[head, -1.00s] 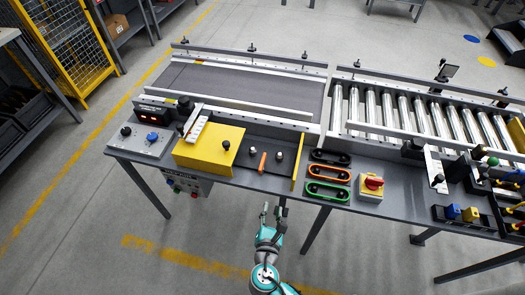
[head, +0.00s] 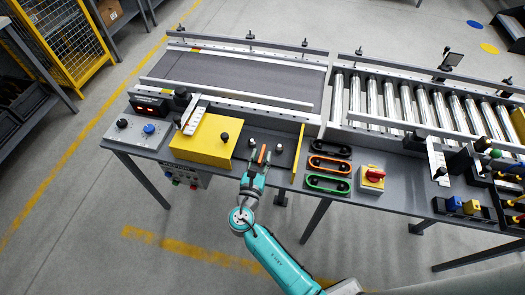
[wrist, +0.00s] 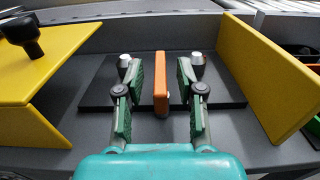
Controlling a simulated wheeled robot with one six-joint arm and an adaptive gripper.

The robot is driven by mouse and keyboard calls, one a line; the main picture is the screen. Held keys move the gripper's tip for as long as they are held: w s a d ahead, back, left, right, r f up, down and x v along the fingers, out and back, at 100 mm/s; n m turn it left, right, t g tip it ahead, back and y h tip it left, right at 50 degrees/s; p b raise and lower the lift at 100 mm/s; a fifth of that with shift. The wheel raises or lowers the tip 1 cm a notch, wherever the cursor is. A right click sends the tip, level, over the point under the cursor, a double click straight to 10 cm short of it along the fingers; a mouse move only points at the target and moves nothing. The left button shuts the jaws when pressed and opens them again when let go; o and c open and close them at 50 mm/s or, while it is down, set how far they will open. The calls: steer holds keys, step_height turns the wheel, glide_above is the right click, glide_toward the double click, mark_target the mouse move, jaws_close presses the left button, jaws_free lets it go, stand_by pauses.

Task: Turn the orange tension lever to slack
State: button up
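The orange tension lever (wrist: 161,83) stands on a dark base plate (wrist: 93,98) between two silver-topped posts, the left post (wrist: 124,63) and the right post (wrist: 198,60). In the head view the lever (head: 262,154) shows just past my fingertips. My gripper (wrist: 160,85) is open, with one green-padded finger on each side of the lever. Gaps show between the lever and both fingers, so it is not held. In the head view my gripper (head: 257,165) reaches over the bench's front edge. No slack marking is readable.
A yellow housing with a black knob (head: 206,143) stands left of the lever. A thin yellow plate (head: 298,152) stands to the right. A conveyor belt (head: 245,85) lies behind.

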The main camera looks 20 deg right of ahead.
steer(key=shift+x, duration=1.35)
jaws_close()
steer(key=m+g+h, duration=0.3)
steer(key=shift+s+d, duration=0.15)
steer(key=shift+s+d+m+g+h, duration=0.2)
steer(key=shift+m+g+h, duration=0.8)
steer(key=shift+g, duration=0.5)
steer(key=shift+s+d+m+g+h, duration=0.1)
steer(key=shift+s+m+g+h, duration=0.15)
steer(key=shift+m+g+h, duration=0.8)
steer(key=shift+m+g, duration=0.25)
steer(key=shift+g, duration=0.5)
